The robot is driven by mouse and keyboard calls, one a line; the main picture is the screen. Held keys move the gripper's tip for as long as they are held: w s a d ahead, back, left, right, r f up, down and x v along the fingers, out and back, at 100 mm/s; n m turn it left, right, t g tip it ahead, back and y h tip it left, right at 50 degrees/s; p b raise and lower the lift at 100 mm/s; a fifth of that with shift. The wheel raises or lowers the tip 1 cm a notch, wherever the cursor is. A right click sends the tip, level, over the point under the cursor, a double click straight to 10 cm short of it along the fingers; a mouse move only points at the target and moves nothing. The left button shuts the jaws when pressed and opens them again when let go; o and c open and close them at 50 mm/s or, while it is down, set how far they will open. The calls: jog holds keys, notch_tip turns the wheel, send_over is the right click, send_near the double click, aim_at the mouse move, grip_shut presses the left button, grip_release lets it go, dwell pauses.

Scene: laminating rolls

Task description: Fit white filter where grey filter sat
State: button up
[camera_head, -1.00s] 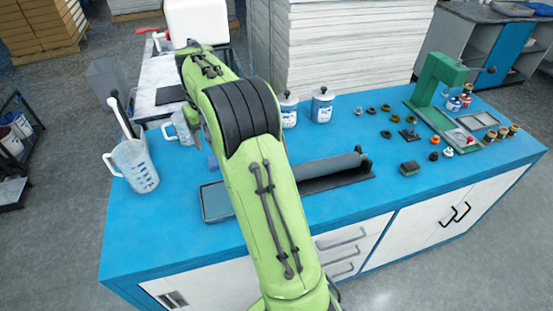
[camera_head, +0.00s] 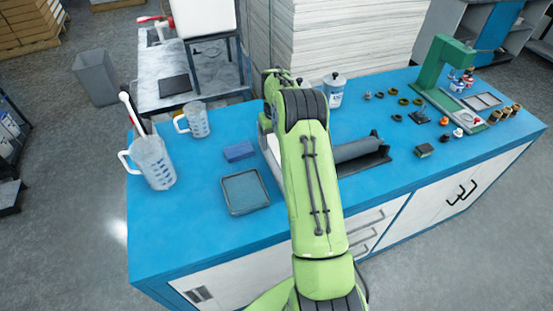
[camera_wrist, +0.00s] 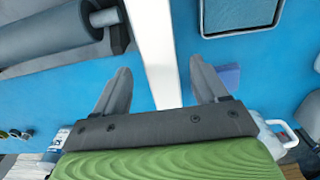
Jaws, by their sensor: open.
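A long white strip (camera_wrist: 153,45) runs between my gripper's fingers in the wrist view; it also shows left of my arm in the head view (camera_head: 273,152). I cannot tell whether it is the white filter. My gripper (camera_wrist: 160,66) is open, with one grey finger on each side of the strip and blue bench showing in the gaps. In the head view my arm hides the gripper. A grey roller (camera_head: 358,149) lies on a dark tray (camera_head: 372,164) right of my arm; it also shows in the wrist view (camera_wrist: 60,32). I cannot identify the grey filter.
Left of my arm are a shallow tray (camera_head: 245,191), a blue block (camera_head: 239,151) and two jugs, one large (camera_head: 155,163) and one small (camera_head: 198,122). A green press (camera_head: 437,75) and several small parts stand at the right. Bench space in front of the tray is clear.

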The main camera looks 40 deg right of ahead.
notch_tip(320, 180, down, 8)
jog(key=shift+r, duration=0.15)
grip_shut()
dwell(0.4)
